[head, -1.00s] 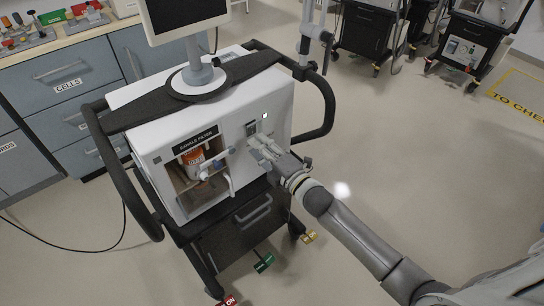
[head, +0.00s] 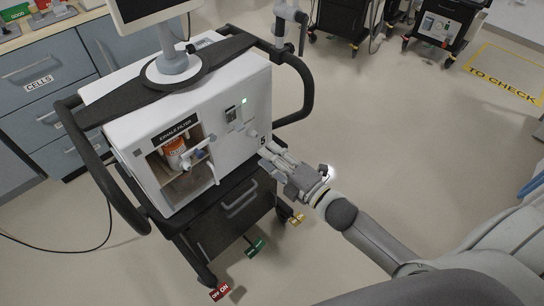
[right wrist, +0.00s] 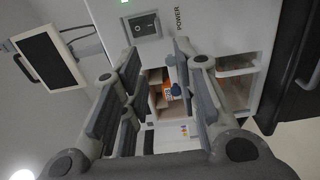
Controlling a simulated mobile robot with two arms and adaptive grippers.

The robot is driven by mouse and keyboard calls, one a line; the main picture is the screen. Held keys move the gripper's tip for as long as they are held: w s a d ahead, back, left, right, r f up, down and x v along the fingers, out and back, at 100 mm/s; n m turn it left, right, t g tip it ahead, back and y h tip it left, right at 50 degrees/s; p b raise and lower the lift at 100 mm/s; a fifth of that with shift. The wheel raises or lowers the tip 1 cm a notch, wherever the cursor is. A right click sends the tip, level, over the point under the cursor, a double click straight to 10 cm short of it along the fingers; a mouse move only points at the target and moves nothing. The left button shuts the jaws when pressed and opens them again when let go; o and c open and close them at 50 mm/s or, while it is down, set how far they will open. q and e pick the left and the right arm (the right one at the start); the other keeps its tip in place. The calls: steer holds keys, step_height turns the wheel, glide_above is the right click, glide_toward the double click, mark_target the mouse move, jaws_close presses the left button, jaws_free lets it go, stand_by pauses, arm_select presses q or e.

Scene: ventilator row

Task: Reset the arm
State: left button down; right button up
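My right gripper (head: 270,156) is open and empty, just off the front right of the white ventilator (head: 225,85). The right wrist view also shows its spread fingers (right wrist: 157,62), with nothing between them. The ventilator's power switch (right wrist: 146,25) sits in front of the fingers, beside the word POWER. The switch also shows in the head view (head: 232,114), near a lit green light (head: 243,100). The right arm is stretched out from the lower right. My left gripper is out of view.
An orange canister (head: 173,150) stands in the open exhale filter bay. The cart's black handle (head: 303,95) juts out above the gripper. Red (head: 220,291), green (head: 254,245) and yellow (head: 296,219) pedals are below. Floor (head: 400,140) to the right is clear.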

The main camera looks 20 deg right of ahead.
stand_by(0.4)
steer(key=s+d+f+m+g+h+p, duration=0.1)
steer(key=s+d+f+m+g+h, duration=0.2)
steer(key=f, duration=0.7)
steer(key=s+d+f+m+g+h, duration=0.1)
steer(key=s+f+m, duration=0.25)
steer(key=f, duration=0.65)
steer(key=s+d+f+m+g+h+p, duration=0.1)
steer(key=s+d+f+m+g+h, duration=0.2)
steer(key=f, duration=0.7)
steer(key=s+a+f+m+g, duration=0.1)
steer(key=s+f+m+g, duration=0.2)
steer(key=s+f, duration=0.3)
steer(key=s+a+f+m+g, duration=0.1)
steer(key=s+f+m+g, duration=0.2)
steer(key=s, duration=1.2)
steer(key=s+a+f+m+g+p, duration=0.1)
steer(key=s+f+m+g, duration=0.2)
steer(key=s+f, duration=0.6)
steer(key=shift+s+m, duration=0.65)
steer(key=shift+s, duration=0.6)
